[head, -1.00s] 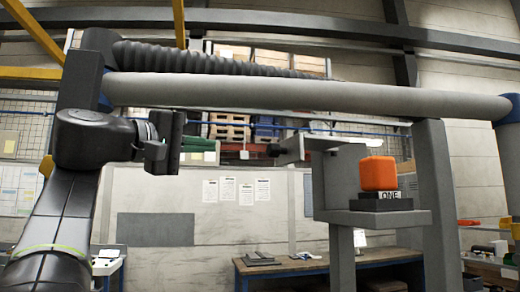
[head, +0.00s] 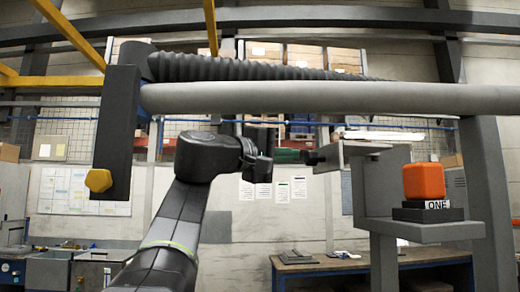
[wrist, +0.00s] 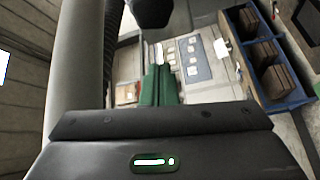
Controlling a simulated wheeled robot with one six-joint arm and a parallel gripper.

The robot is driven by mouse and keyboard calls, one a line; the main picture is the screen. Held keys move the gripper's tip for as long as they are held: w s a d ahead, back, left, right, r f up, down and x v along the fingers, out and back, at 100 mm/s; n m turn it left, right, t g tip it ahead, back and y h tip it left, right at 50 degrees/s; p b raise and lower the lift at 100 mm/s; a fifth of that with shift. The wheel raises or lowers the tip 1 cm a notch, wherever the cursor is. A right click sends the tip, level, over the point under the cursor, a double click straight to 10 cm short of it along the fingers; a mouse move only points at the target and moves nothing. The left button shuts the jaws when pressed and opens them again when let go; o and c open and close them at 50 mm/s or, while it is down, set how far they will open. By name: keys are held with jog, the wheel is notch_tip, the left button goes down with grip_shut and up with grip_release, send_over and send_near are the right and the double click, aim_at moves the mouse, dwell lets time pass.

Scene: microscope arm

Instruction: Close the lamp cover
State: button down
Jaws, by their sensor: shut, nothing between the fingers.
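A grey angled plate (head: 349,153) with a dark knob on its left end sticks out leftward from the grey stand. It may be the lamp cover, but I cannot tell for certain. A thin pale strip (head: 385,135) lies just above it. My gripper (head: 288,156) is just left of the dark knob; whether they touch is unclear. In the wrist view its two green fingers (wrist: 158,82) lie side by side, shut and empty. The plate does not show clearly in the wrist view.
An orange block (head: 424,181) sits on a dark base labelled ONE, on a grey shelf (head: 420,229). A thick grey tube (head: 330,98) and ribbed black hose run above my arm. A yellow knob (head: 98,180) hangs at left. A workbench (head: 370,262) stands behind.

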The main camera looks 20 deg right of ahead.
jog(key=s, duration=0.2)
jog(key=s+f, duration=0.1)
jog(key=shift+s+a, duration=0.4)
